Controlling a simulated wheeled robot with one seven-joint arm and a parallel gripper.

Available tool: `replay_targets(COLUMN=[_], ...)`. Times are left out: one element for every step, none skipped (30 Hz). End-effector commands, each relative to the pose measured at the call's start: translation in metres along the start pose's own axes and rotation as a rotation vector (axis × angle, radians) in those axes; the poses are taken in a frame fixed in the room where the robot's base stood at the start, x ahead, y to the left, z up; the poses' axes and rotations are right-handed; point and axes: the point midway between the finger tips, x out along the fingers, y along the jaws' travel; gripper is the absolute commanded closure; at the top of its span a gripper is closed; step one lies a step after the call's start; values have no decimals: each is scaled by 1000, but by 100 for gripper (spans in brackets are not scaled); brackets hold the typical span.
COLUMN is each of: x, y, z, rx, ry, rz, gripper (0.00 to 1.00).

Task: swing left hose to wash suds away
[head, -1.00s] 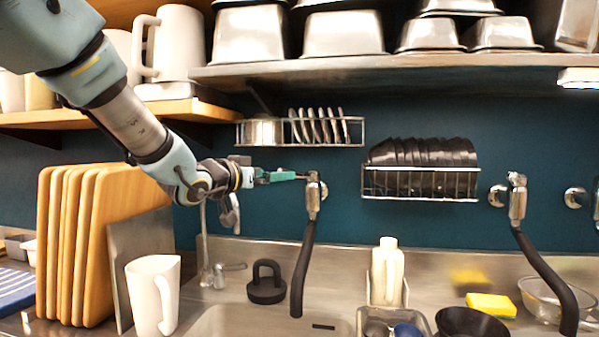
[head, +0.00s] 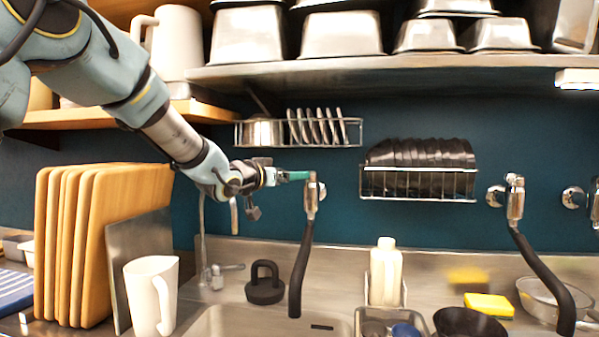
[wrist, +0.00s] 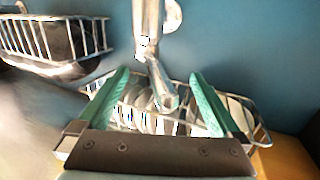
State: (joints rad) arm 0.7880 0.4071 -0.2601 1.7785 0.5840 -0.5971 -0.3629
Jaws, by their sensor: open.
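The left hose (head: 303,270) hangs down over the sink, black with a metal upper fitting (head: 311,200). My gripper (head: 304,176), with green fingers, is at the top of that fitting in the head view. In the wrist view my open gripper (wrist: 158,82) has its fingers spread to either side of the metal fitting (wrist: 147,40), with a visible gap on both sides. It is not closed on the fitting. The sink (head: 215,320) shows only partly at the bottom, and I can make out no suds.
A wire rack with plates (head: 320,130) is on the wall just above my gripper. A second hose (head: 545,265) hangs at the right. Cutting boards (head: 100,245) and a white pitcher (head: 150,290) stand left. A black-handled object (head: 265,283) and a white bottle (head: 385,270) flank the left hose.

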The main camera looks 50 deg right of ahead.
Motion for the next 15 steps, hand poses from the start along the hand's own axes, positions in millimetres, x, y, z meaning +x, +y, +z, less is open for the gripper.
replay_targets(x=[0, 0, 0, 0, 0, 0, 0, -1, -1, -1, -1, -1, -1, -2, -2], y=[0, 0, 1, 2, 4, 6, 8, 10, 13, 15, 17, 20, 22, 24, 27], z=[0, 0, 0, 1, 1, 1, 1, 1, 2, 2, 2, 2, 2, 2, 2], rx=[0, 0, 0, 0, 0, 0, 0, 0, 1, 1, 1, 1, 1, 0, 0], ry=[0, 0, 0, 0, 1, 1, 1, 2, 2, 2, 2, 2, 2, 1, 1], rz=[0, 0, 0, 0, 1, 0, 0, 0, 0, 1, 1, 1, 1, 1, 1], gripper=[0, 0, 0, 0, 0, 0, 0, 0, 0, 0, 0, 0, 0, 0, 0])
